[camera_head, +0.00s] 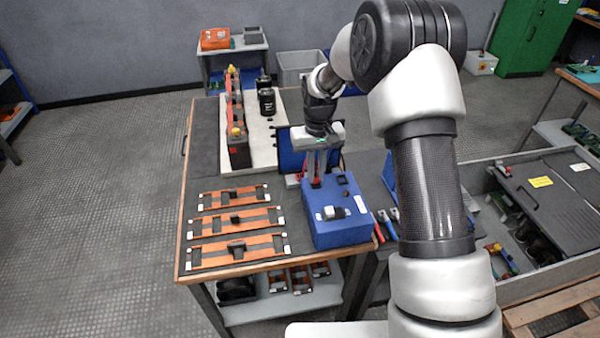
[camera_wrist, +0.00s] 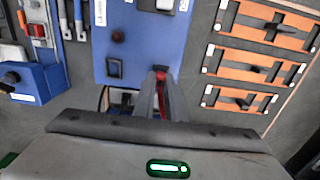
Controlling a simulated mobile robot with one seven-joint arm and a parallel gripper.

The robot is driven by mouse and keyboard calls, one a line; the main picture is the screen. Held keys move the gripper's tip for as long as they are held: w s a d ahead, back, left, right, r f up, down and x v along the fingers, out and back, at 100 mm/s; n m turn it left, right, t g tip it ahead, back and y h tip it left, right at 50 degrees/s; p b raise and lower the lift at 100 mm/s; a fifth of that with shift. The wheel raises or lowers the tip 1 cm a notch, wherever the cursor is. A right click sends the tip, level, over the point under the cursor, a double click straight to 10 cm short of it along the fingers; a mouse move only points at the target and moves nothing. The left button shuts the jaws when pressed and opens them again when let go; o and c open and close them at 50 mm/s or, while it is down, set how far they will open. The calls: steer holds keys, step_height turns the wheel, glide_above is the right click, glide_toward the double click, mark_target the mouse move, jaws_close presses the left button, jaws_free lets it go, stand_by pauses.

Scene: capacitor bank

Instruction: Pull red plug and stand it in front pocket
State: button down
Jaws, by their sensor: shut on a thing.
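My gripper (camera_head: 314,183) reaches down over the back left part of a blue box (camera_head: 340,232) on the table. In the wrist view its two fingers (camera_wrist: 160,74) are closed together, with the red plug (camera_wrist: 163,98) between them. Most of the plug is hidden by the fingers. I cannot tell whether its lower end is still in the box or clear of it. The box's top (camera_wrist: 138,50) carries a black square part (camera_wrist: 114,68), a dark round spot and a white-and-black fitting. I cannot tell which part is the front pocket.
Several orange frames (camera_head: 236,220) lie left of the box. A board with a long orange-and-black rail (camera_head: 236,120) and black cylinders (camera_head: 267,102) stands behind. Red and blue hand tools (camera_head: 384,222) lie to the right. A grey bin (camera_head: 540,200) is further right.

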steer(key=shift+f, duration=0.45)
